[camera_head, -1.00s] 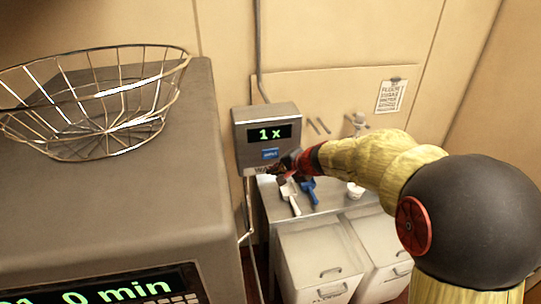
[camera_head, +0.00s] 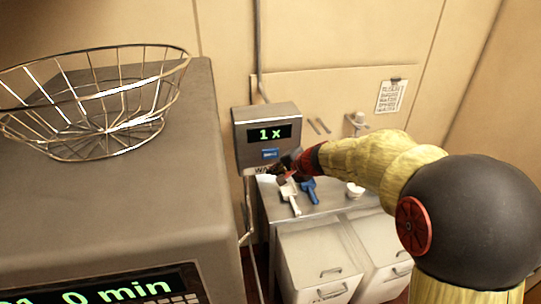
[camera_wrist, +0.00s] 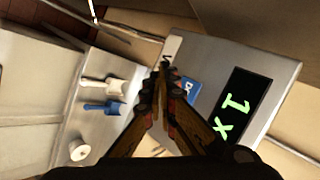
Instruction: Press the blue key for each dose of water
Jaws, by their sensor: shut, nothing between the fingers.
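The grey water dosing box (camera_head: 267,112) hangs on the back wall, and its display (camera_head: 270,134) reads "1 x" in green. The blue key (camera_head: 270,154) sits just below the display. It also shows in the wrist view (camera_wrist: 190,90), partly hidden behind the fingers. My gripper (camera_head: 280,170) is shut and empty, with its tips just below and beside the blue key. In the wrist view the fingertips (camera_wrist: 164,72) meet at the edge of the box front, beside the key. I cannot tell whether they touch the box.
A wire basket (camera_head: 95,110) stands on a grey machine (camera_head: 110,215) at the left. Below the box, a metal counter (camera_head: 330,198) holds a white scoop (camera_head: 290,197), a blue scoop (camera_head: 309,190) and a small white cup (camera_head: 355,190). White bins (camera_head: 322,260) stand under it.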

